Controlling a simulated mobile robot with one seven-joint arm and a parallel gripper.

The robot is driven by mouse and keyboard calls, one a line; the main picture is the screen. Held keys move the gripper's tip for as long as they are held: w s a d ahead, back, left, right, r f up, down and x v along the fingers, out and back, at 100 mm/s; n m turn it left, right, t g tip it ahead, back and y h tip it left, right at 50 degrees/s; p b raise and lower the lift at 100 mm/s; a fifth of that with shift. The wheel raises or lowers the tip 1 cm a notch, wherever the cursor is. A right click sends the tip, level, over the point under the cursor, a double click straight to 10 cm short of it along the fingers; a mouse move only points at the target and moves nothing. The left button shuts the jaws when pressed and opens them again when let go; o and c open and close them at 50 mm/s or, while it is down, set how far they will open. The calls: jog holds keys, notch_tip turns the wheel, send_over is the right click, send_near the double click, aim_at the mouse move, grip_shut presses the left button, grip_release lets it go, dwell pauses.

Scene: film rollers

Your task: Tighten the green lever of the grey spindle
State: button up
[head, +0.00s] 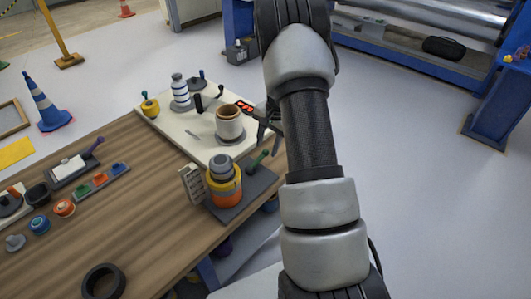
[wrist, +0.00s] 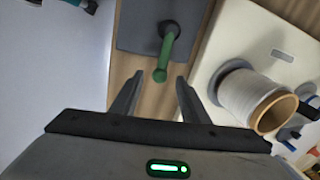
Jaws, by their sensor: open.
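The green lever (head: 257,160) stands at the far right corner of a dark grey base plate (head: 249,197) on the wooden bench. Its round knob and stem (wrist: 168,48) show in the wrist view above a grey plate (wrist: 135,32). A spindle (head: 221,166) with a grey top and yellow and orange rings stands on the same plate, left of the lever; it is not visible in the wrist view. In the head view my arm partly hides the gripper (head: 268,118).
A cream board (head: 180,130) beside the lever carries a white roll on a brown core (head: 229,122) and other spindles. Small parts and a black ring (head: 103,281) lie on the bench (head: 150,230). Open floor lies right of my arm; a blue machine (head: 497,110) stands beyond.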

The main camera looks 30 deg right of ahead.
aim_at(266, 150)
jog(key=shift+w+a+f, duration=0.15)
jog(key=shift+w+f, duration=0.05)
jog(key=shift+f, duration=0.95)
jog(key=shift+w+a+f, duration=0.1)
jog(key=shift+w+f, duration=0.05)
jog(key=shift+f, duration=1)
grip_shut()
